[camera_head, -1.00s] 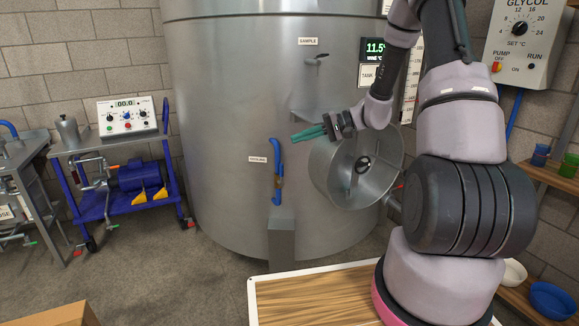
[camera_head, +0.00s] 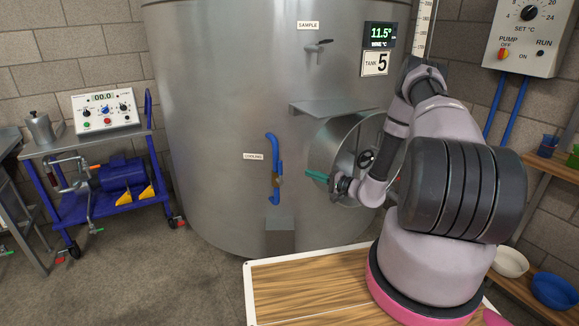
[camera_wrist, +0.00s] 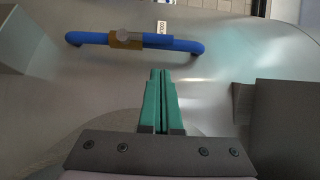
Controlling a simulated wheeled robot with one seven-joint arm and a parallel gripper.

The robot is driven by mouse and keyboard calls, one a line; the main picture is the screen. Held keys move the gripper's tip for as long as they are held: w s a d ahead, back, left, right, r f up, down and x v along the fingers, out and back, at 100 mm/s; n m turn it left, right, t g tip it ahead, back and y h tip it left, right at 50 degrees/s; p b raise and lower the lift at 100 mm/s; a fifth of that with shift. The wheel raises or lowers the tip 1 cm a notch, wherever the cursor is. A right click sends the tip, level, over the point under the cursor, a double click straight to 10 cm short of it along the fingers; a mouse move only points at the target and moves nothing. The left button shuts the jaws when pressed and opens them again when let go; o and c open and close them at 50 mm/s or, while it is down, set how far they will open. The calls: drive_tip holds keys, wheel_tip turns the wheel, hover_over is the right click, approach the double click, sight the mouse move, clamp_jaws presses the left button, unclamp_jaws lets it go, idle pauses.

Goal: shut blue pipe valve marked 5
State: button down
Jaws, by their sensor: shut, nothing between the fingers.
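The blue pipe (camera_head: 273,150) runs upright on the steel tank's front, beside a COOLING label (camera_head: 253,156). A brass valve (camera_head: 279,181) sits in its lower part. In the wrist view the blue pipe (camera_wrist: 87,38) lies across the top, with the brass valve (camera_wrist: 117,42) and a pale round knob on it. The tank's sign (camera_head: 376,63) reads TANK 5. My gripper (camera_head: 307,171) is right of the valve, with its green fingers pointing at the pipe, apart from it. In the wrist view my gripper (camera_wrist: 159,74) is shut and empty, below the pipe.
A steel box (camera_head: 280,238) stands below the pipe. A blue pump cart (camera_head: 115,190) stands left. A wooden-topped surface (camera_head: 310,290) lies in front.

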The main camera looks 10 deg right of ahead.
sight(279, 171)
drive_tip(key=x, duration=1)
drive_tip(key=shift+a+r, duration=0.1)
idle(0.5)
drive_tip(key=shift+s+a+r+n, duration=0.1)
drive_tip(key=shift+a+n, duration=0.05)
drive_tip(key=shift+n, duration=0.25)
